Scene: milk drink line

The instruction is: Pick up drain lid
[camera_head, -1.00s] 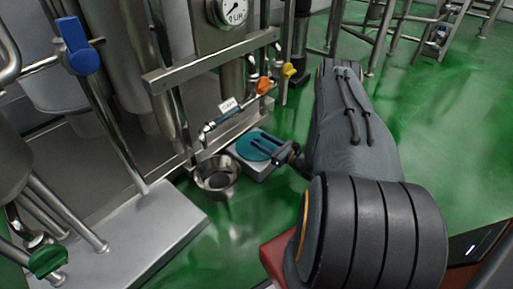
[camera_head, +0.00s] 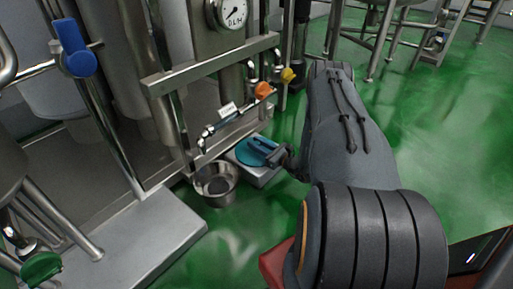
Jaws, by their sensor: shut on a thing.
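The drain lid (camera_head: 246,154) is a round teal disc at the middle of the head view. It lies on or just above a pale square block on the green floor; I cannot tell whether it touches the block. My gripper (camera_head: 262,151) reaches over the disc from the right, its fingers close together and shut on the lid. The fingers and wrist cover the lid's right part, and the gripped spot is hidden.
A steel bowl (camera_head: 216,183) stands on the floor just left of the pale block (camera_head: 267,174). Above are a pipe with a tag and an orange-handled valve (camera_head: 263,90). A grey metal platform (camera_head: 143,243) lies front left.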

